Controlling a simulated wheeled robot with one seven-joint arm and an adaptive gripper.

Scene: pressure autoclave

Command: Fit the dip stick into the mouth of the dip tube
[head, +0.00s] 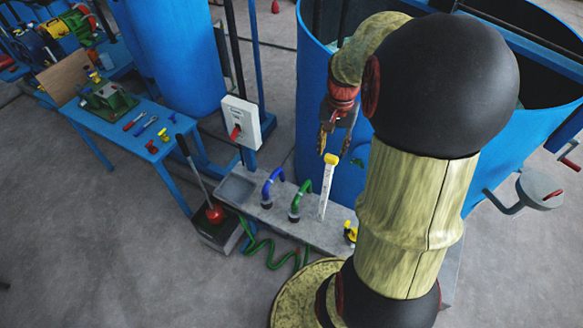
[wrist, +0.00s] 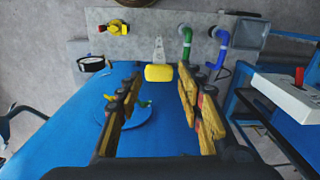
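The dip stick (head: 326,190) stands about upright on the grey shelf, with a pale flat shaft and a yellow top. In the wrist view its yellow top (wrist: 159,73) shows in line with the gap between my fingers, and its pale shaft runs away behind it. My gripper (head: 333,148) is open and empty, pointing down just above the yellow top. Its fingers (wrist: 158,84) are wide apart, and I see no contact with the stick. I cannot make out the mouth of the dip tube. What the stick's lower end rests in is unclear.
A green elbow pipe (head: 298,200) and a blue one (head: 271,187) stand left of the stick on the grey shelf (head: 283,216). A yellow-topped fitting (head: 350,231) is to its right. The large blue tank (head: 309,130) is close behind. A white switch box (head: 241,121) stands left.

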